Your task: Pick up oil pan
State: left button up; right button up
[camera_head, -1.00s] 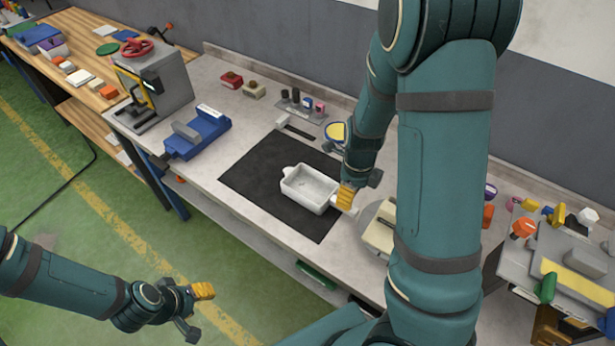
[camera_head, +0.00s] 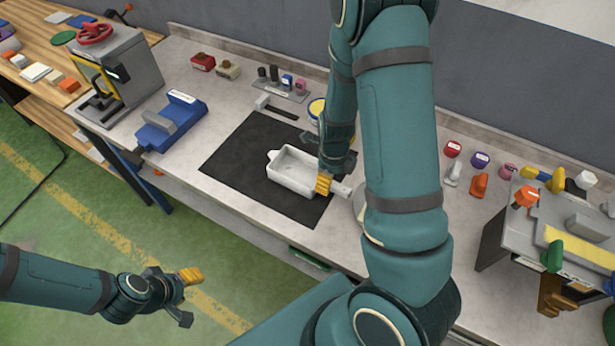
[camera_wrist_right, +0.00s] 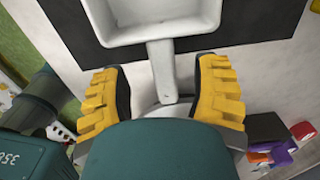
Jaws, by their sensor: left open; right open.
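The oil pan is a white rectangular tray (camera_head: 291,173) with a small lug at its far left end and a handle at its right end. It sits on a black mat (camera_head: 233,165) on the bench. My right gripper (camera_head: 328,184) is at the handle end. In the right wrist view, the open yellow-padded fingers of this gripper (camera_wrist_right: 162,95) stand on either side of the handle (camera_wrist_right: 164,72), with gaps on both sides. The pan's basin (camera_wrist_right: 150,12) is cut off at the top there. My left gripper (camera_head: 183,295) is open and empty over the green floor.
A blue vise-like tool (camera_head: 170,124) and a grey press (camera_head: 118,75) stand left of the mat. Small holders (camera_head: 279,84) sit behind it. Right of my right arm are several coloured stamps (camera_head: 479,184) and a grey stand (camera_head: 545,250). The mat's left part is clear.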

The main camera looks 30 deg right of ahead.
aim_at(312, 178)
notch_tip(312, 178, down, 5)
jog(key=shift+w+d+r+b, duration=0.1)
jog(key=shift+w+b, duration=0.05)
jog(key=shift+b, duration=0.2)
jog(key=shift+c, duration=0.4)
grip_shut()
